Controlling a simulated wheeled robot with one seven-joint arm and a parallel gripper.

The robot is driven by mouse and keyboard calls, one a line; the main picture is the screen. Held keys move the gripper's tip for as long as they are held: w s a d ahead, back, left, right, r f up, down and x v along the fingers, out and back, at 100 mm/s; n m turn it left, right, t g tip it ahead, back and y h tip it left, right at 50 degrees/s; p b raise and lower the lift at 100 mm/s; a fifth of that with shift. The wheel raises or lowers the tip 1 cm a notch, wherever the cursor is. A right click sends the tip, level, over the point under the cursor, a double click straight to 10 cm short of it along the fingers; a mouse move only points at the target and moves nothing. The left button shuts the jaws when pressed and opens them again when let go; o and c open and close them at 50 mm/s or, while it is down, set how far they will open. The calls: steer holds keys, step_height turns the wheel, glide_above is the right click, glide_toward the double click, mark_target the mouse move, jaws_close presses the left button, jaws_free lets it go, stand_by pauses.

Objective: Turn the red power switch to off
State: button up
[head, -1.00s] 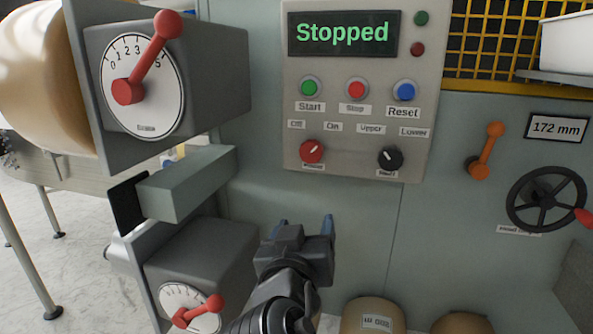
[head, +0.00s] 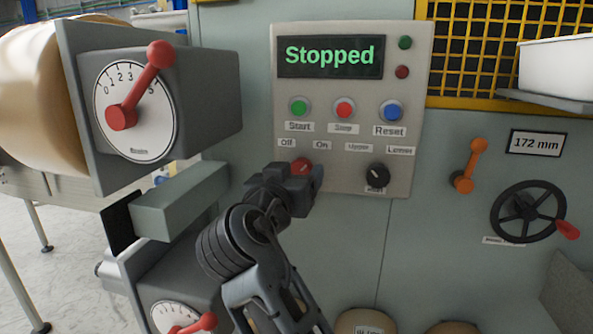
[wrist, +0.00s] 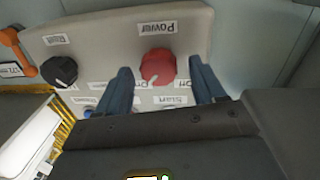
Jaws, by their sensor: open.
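The red power switch (head: 302,166) is a round knob at the lower left of the control panel, partly hidden by my gripper (head: 296,182) in the head view. My gripper is open, with one blue finger on each side of the switch in the wrist view. I cannot tell whether the fingers touch it.
A black selector knob (head: 377,175) is right of the switch. Start, Stop and Reset buttons (head: 391,110) sit above, under a display (head: 330,56) reading "Stopped". A grey box with a red lever (head: 146,85) stands out on the left. An orange lever (head: 469,165) and handwheel (head: 528,212) are at right.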

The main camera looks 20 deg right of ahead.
steer(key=shift+w+d, duration=0.2)
steer(key=c, duration=1.1)
